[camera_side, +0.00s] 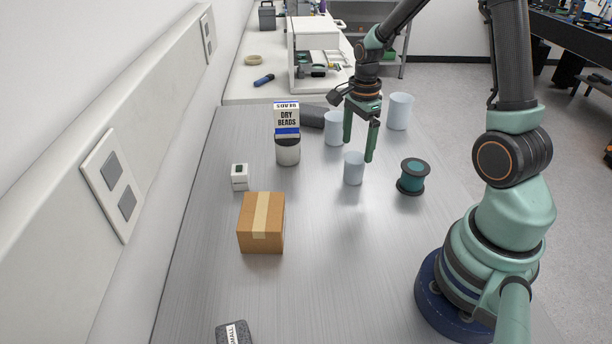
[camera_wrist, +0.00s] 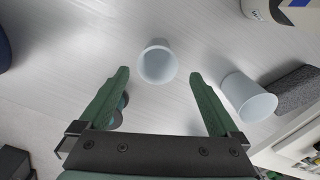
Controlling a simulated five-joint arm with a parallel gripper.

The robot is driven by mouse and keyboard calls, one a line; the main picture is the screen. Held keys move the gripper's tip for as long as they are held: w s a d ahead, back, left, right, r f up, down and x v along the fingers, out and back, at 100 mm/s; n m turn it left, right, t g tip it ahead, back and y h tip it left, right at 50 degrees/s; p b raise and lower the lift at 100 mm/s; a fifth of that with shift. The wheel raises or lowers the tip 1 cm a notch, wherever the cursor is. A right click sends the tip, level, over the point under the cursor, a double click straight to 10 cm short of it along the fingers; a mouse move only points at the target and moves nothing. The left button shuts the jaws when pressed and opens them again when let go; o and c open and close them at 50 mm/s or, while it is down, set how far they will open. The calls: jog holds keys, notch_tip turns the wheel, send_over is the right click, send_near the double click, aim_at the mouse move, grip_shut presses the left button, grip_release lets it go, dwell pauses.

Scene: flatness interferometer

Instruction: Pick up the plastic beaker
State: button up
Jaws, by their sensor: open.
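A small pale blue-white beaker (camera_side: 353,170) stands upright on the metal table. It also shows in the wrist view (camera_wrist: 157,64), lying between and slightly beyond my fingertips. In the wrist view my gripper (camera_wrist: 158,74) has both green fingers apart, with no visible contact.
A teal spool (camera_side: 412,177) stands close to the right. A dry beads box (camera_side: 287,119) shows above a dark-topped jar (camera_side: 288,154) to the left. A dark grey block (camera_side: 312,117) lies behind. A cardboard box (camera_side: 261,224) and white cube (camera_side: 240,176) stand left; the front middle is clear.

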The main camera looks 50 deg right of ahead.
aim_at(354, 168)
jog(key=shift+a+f, duration=0.15)
jog(key=shift+f, duration=3.8)
jog(key=c, duration=1.3)
